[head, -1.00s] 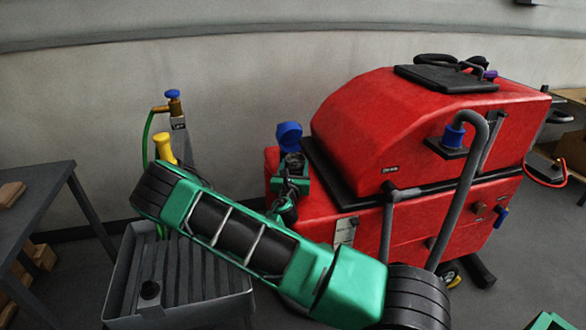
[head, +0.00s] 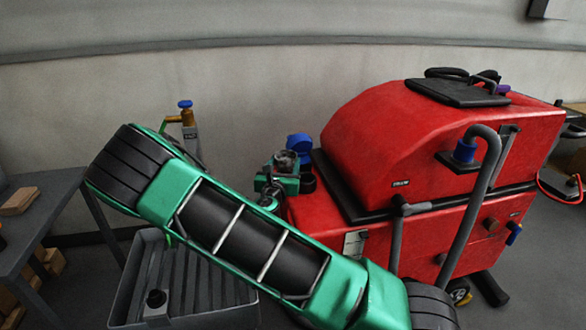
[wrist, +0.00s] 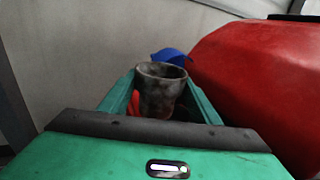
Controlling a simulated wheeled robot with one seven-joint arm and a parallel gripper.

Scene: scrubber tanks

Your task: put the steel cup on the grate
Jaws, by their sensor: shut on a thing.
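The steel cup (head: 286,160) is grey and mottled and sits upright between the fingers of my green gripper (head: 277,182), beside the red machine. In the wrist view the cup (wrist: 160,88) stands between the two green fingers (wrist: 162,105), with its open rim up. My gripper is shut on it. The grate (head: 210,280) is a set of dark slats in a grey basin at the lower left. My arm crosses in front of the grate and hides part of it. The cup is held to the right of the grate and higher.
The red scrubber machine (head: 425,150) stands to the right, with a blue cap (head: 299,146) and a dark opening (head: 308,181) close by the cup. A tap with a blue knob (head: 185,104) rises behind the basin. A grey table (head: 45,215) is at left.

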